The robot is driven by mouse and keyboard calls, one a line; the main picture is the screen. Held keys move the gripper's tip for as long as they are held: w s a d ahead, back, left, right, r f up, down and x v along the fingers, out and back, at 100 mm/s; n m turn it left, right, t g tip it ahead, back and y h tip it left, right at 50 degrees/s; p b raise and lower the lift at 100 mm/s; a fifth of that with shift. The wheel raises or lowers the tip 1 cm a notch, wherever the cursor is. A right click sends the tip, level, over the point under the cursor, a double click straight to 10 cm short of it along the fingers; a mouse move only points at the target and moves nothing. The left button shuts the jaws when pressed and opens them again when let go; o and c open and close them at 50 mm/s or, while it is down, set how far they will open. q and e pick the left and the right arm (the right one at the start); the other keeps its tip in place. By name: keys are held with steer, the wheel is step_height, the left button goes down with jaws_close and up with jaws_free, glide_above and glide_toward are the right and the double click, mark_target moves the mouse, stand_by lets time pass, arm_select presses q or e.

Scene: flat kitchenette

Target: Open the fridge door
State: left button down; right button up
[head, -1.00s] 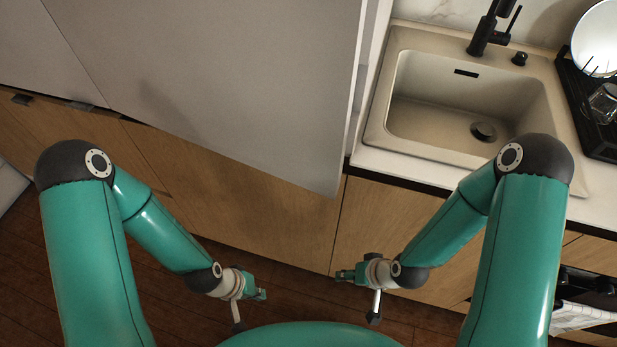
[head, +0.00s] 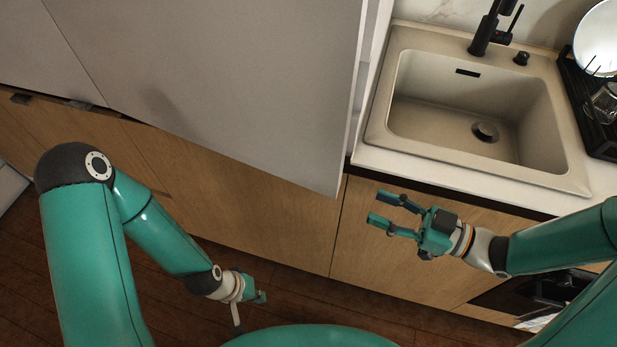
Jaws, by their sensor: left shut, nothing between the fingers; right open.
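The fridge door (head: 220,75) appears to be the large plain grey panel at the upper left. Its right edge runs down beside the sink counter, and no handle shows on it. I cannot tell whether it is fully closed. My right gripper (head: 379,207) is open and empty, in front of the wooden cabinet below the sink. Its fingers point left, below and to the right of the panel's lower right corner, apart from it in the picture. My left gripper (head: 262,297) is shut and empty, low near the floor, below the panel.
A beige sink (head: 470,110) with a black faucet (head: 485,35) is set in the white counter (head: 410,163) at the right. A black dish rack (head: 590,110) stands at the far right. Wooden cabinet fronts (head: 255,205) run below the panel. Brown floor (head: 310,300) shows between my arms.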

mark_target(308, 180)
steer(key=p+x, duration=0.2)
steer(key=x, duration=1.3)
steer(key=shift+w+a+p, duration=0.15)
steer(key=shift+a+p, duration=0.15)
steer(key=shift+c, duration=0.3)
jaws_close()
